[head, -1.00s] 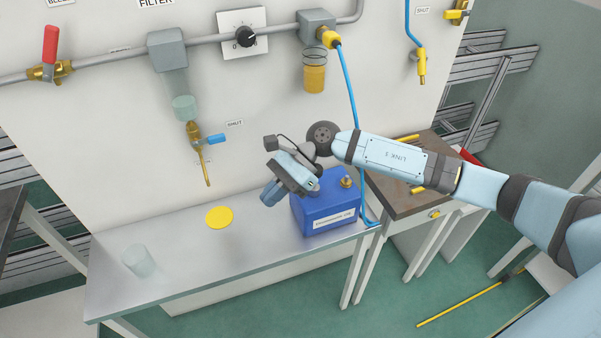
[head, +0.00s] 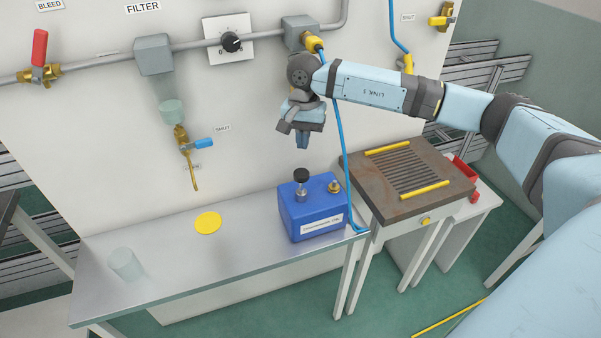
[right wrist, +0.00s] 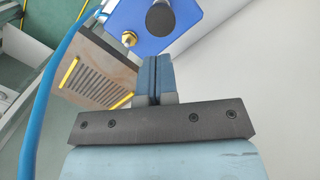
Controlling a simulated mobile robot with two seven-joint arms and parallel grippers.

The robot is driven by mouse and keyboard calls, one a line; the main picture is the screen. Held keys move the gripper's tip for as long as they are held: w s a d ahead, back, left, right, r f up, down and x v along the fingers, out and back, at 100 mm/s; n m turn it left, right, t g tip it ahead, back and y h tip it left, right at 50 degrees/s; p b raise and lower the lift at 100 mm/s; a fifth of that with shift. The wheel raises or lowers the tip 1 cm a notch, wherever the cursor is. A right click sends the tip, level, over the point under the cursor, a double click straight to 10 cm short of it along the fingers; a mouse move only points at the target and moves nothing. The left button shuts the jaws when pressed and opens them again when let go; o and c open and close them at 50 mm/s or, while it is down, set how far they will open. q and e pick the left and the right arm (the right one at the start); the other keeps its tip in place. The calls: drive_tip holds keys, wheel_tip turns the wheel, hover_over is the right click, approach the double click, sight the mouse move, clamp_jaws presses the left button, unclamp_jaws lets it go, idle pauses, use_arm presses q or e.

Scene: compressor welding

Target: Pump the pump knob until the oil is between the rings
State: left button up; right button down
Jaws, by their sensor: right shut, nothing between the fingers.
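The blue pump box (head: 314,215) stands at the right end of the metal bench. Its black pump knob (head: 301,175) sits upright on a short silver stem on top. My right gripper (head: 302,146) is shut and empty, pointing down above the knob and apart from it. In the right wrist view the shut fingers (right wrist: 154,62) point toward the black knob (right wrist: 160,19) on the blue box (right wrist: 186,14). The glass with the rings and oil, under the grey block (head: 299,26), is hidden behind my right arm and gripper. My left gripper is out of view.
A blue hose (head: 341,130) runs down beside my right wrist to the bench edge. A brass fitting (head: 334,186) stands on the box. A yellow disc (head: 208,222) and a clear cup (head: 125,264) are on the bench (head: 250,250). A slatted table (head: 410,180) stands at right.

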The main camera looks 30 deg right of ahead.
sight(302, 170)
drive_tip(key=shift+w+d+r, duration=0.1)
drive_tip(key=shift+w+r, duration=0.05)
drive_tip(key=shift+r, duration=0.1)
drive_tip(key=shift+s+a+f+b, duration=0.15)
drive_tip(key=shift+f+b, duration=0.5)
drive_tip(key=shift+f, duration=1.15)
drive_tip(key=shift+s+a+f+b, duration=0.15)
drive_tip(key=shift+f+b, duration=0.45)
drive_tip(key=shift+f, duration=1.2)
wheel_tip(302, 170, down, 5)
drive_tip(key=b, duration=0.4)
drive_tip(key=shift+r+p, duration=0.3)
drive_tip(key=shift+w+d+r+b, duration=0.3)
drive_tip(key=shift+w+d+b, duration=0.25)
drive_tip(key=shift+w+d, duration=0.25)
drive_tip(key=shift+w+d+r, duration=0.2)
drive_tip(key=shift+w+d, duration=0.05)
drive_tip(key=shift+d, duration=0.05)
